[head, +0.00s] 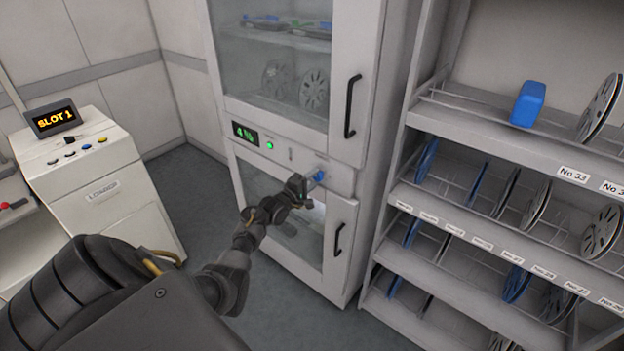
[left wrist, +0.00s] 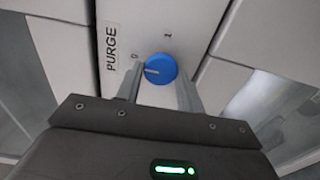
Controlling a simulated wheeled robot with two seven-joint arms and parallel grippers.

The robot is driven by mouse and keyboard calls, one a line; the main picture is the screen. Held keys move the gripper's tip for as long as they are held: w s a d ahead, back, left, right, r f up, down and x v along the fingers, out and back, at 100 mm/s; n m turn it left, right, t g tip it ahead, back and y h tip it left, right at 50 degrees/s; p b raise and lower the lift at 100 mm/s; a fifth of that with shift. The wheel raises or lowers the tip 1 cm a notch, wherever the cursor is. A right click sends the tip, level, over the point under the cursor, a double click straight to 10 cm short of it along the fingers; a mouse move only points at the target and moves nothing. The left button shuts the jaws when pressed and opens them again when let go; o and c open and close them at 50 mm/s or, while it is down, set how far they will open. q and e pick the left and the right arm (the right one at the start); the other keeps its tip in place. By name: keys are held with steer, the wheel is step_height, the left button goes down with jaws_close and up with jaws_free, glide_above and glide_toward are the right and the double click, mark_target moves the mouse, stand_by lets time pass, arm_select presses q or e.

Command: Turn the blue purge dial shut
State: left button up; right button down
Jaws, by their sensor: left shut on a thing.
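The blue purge dial (head: 319,175) sits on the grey panel between the upper and lower doors of a white cabinet. My left gripper (head: 308,183) reaches it from the left. In the left wrist view the dial (left wrist: 161,68) is round and blue, and its white line points left, roughly to the side of the "0" mark. My right gripper is not in view.
The cabinet's black upper handle (head: 351,106) and lower handle (head: 338,239) stick out right of the dial. A green display (head: 245,133) is on the panel. A reel rack (head: 480,185) stands to the right. A loader cabinet (head: 108,188) with a SLOT 1 screen stands left.

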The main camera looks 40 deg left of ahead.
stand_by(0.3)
arm_select(q)
steer(key=o, duration=0.9)
steer(key=shift+o, duration=0.2)
steer(key=shift+s+f, duration=0.1)
steer(key=shift+s, duration=0.25)
steer(key=s+b, duration=0.1)
steer(key=s, duration=0.9)
steer(key=shift+d, duration=0.1)
